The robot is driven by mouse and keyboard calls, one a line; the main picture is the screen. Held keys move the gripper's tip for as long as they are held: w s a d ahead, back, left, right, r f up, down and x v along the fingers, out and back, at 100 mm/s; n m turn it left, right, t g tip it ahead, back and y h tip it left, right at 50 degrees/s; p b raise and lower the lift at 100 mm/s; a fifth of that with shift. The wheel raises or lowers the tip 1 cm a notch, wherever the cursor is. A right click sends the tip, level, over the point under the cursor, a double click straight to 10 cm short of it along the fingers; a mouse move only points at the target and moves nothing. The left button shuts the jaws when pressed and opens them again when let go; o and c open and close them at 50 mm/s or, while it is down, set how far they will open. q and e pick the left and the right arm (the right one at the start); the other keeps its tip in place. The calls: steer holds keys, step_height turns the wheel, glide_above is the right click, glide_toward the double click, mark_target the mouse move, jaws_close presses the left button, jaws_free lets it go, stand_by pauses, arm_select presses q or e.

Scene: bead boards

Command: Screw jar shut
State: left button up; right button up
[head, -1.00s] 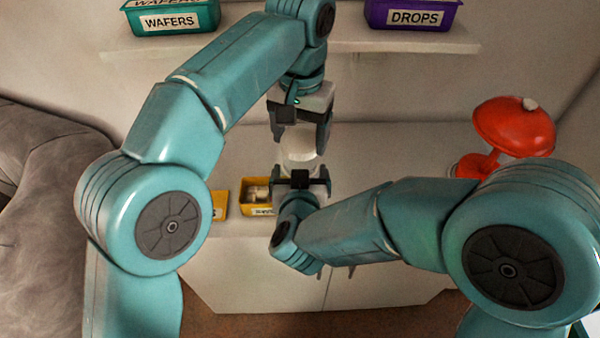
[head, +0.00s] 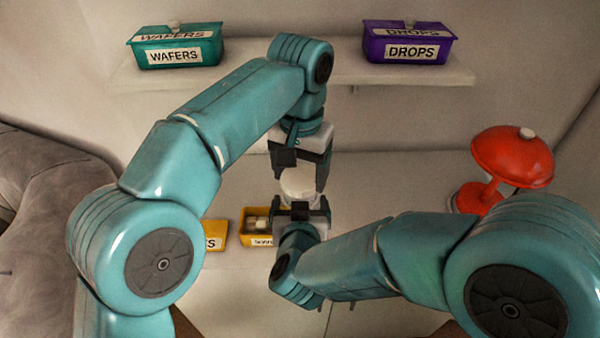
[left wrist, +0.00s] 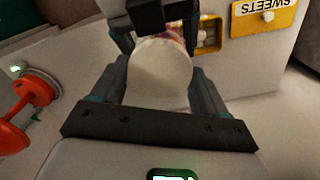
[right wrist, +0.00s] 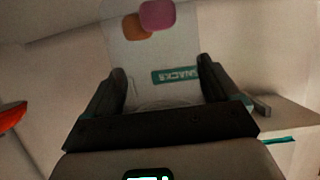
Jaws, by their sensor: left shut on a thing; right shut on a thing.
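The jar is held upright between my two grippers at the middle of the head view, its white lid (head: 299,184) on top. My left gripper (head: 300,176) points down from above and is shut on the lid, with a finger on either side. The round lid (left wrist: 160,75) fills the space between the fingers in the left wrist view. My right gripper (head: 299,210) is shut on the jar body below. The pale, see-through-looking jar body (right wrist: 138,75) shows in the right wrist view with a teal SNACKS label. I cannot tell how tightly the lid sits.
A red lamp (head: 512,158) is at the right. A teal WAFERS box (head: 175,45) and a purple DROPS box (head: 408,42) sit on the shelf (head: 330,72) above.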

arm_select(q)
steer(key=shift+f, duration=0.85)
steer(key=shift+f, duration=0.55)
arm_select(e)
steer(key=c, duration=0.6)
arm_select(q)
steer(key=m, duration=0.3)
steer(key=o, duration=1)
steer(key=shift+s, duration=0.1)
